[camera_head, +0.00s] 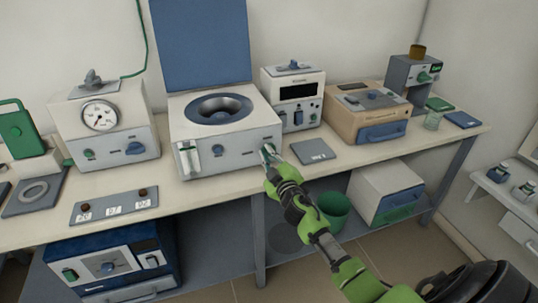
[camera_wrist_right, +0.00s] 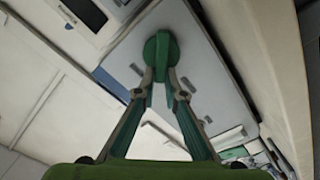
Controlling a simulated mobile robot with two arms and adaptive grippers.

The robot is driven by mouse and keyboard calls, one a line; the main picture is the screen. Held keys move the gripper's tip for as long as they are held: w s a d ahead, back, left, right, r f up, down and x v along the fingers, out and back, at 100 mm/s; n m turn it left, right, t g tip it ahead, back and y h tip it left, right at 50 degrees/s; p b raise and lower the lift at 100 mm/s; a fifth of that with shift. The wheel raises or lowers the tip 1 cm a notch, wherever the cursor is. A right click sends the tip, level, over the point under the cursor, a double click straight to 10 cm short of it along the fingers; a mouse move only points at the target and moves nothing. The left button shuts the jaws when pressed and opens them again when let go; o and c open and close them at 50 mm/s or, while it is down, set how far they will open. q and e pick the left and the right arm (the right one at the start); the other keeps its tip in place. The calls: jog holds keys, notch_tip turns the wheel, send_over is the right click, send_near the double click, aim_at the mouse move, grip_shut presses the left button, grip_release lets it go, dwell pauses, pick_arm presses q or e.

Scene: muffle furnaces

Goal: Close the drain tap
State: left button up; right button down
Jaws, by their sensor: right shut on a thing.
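The drain tap is most likely the green knob (camera_wrist_right: 160,48) on the pale front panel of the white device (camera_head: 232,150) with the raised blue lid. My right gripper (camera_head: 268,155) reaches this panel at its lower right corner. In the right wrist view its two fingers (camera_wrist_right: 161,85) are shut on the green knob's stem, one on each side. The knob's round end shows just beyond the fingertips. In the head view the gripper hides most of the knob. My left gripper is not in view.
A white device with a round dial (camera_head: 99,116) stands at the left. A device with a dark display (camera_head: 297,91) stands close behind the right gripper. A grey pad (camera_head: 313,152) lies on the bench to the right. A green bin (camera_head: 334,209) stands below.

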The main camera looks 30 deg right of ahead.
jog(key=n, duration=0.3)
jog(key=f+n+b, duration=0.1)
jog(key=shift+a+n, duration=0.3)
jog(key=shift+a+f+n+b, duration=0.1)
jog(key=shift+f+n+b, duration=0.15)
jog(key=shift+n, duration=0.75)
jog(key=shift+f+n+b, duration=0.2)
jog(key=shift+n, duration=1.1)
jog(key=c, duration=2.1)
grip_release()
jog(key=v, duration=1.2)
jog(key=shift+f, duration=0.1)
